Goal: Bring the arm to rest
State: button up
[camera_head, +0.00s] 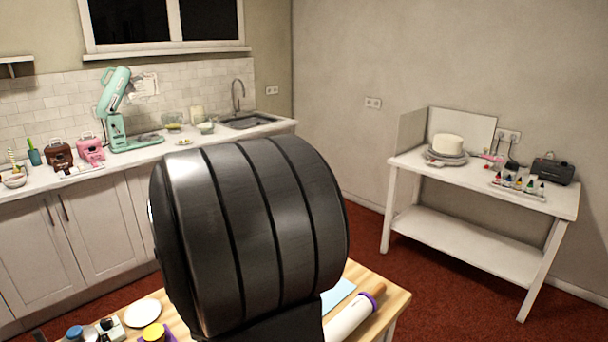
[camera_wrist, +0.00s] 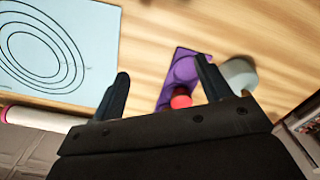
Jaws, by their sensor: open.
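My gripper (camera_wrist: 164,88) shows in the wrist view with its two dark fingers spread wide apart. Nothing is held between them. It is above a wooden table (camera_wrist: 150,40). A purple flat item (camera_wrist: 185,66) and a small red round thing (camera_wrist: 181,98) appear between and beyond the fingers, close to the right finger. In the head view a large dark ribbed part of my arm fills the middle and hides much of the table; the fingers are not visible there.
A blue mat with rings (camera_wrist: 100,45) and a rolling pin (camera_head: 352,316) are on the wooden table. A white plate (camera_head: 142,313) is at its left. A white side table (camera_head: 475,187) bears a cake (camera_head: 447,144) on a turntable. A counter with a mint mixer (camera_head: 117,128) runs along the back.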

jog(key=s+a+f, duration=0.1)
jog(key=a+f, duration=0.3)
jog(key=a, duration=0.2)
jog(key=shift+s+f, duration=0.2)
jog(key=o, duration=0.6)
jog(key=shift+o, duration=0.2)
jog(key=s+a+r+m+t+y, duration=0.1)
jog(key=s+a+r+m+y, duration=0.2)
jog(key=a+r, duration=0.8)
jog(key=s+a+r+m+y, duration=0.1)
jog(key=s+a+r+m, duration=0.3)
jog(key=a+r, duration=0.7)
jog(key=a+f+n, duration=0.1)
jog(key=a+f, duration=0.3)
jog(key=f, duration=0.6)
jog(key=shift+a, duration=0.2)
jog(key=v, duration=1)
jog(key=shift+s, duration=0.15)
